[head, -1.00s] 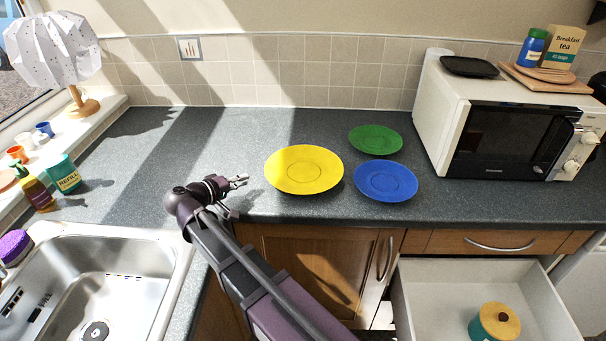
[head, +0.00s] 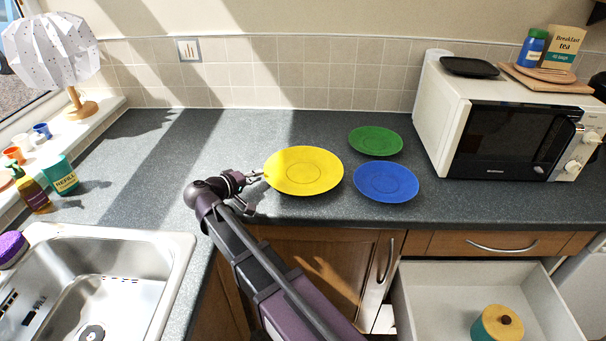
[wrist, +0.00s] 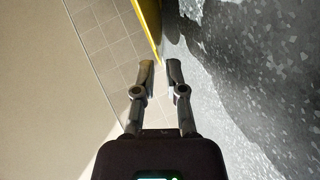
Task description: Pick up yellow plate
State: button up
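The yellow plate (head: 304,172) lies on the grey worktop near its front edge. My gripper (head: 259,177) is at the plate's left rim, low over the worktop. In the wrist view, the two fingers of my gripper (wrist: 160,68) stand apart with a narrow gap. The yellow plate's edge (wrist: 149,28) shows just ahead, its near end in line with the gap. I cannot tell whether a finger touches the rim. Most of the plate lies outside the wrist view.
A blue plate (head: 386,182) lies close to the right of the yellow plate, and a green plate (head: 375,140) lies behind it. A microwave (head: 510,135) stands at the right. A sink (head: 95,285) is at the left. An open drawer (head: 425,300) juts out below.

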aim_at(267, 172)
jog(key=shift+b+x, duration=0.5)
jog(key=shift+x, duration=1.65)
jog(key=shift+f, duration=0.1)
grip_shut()
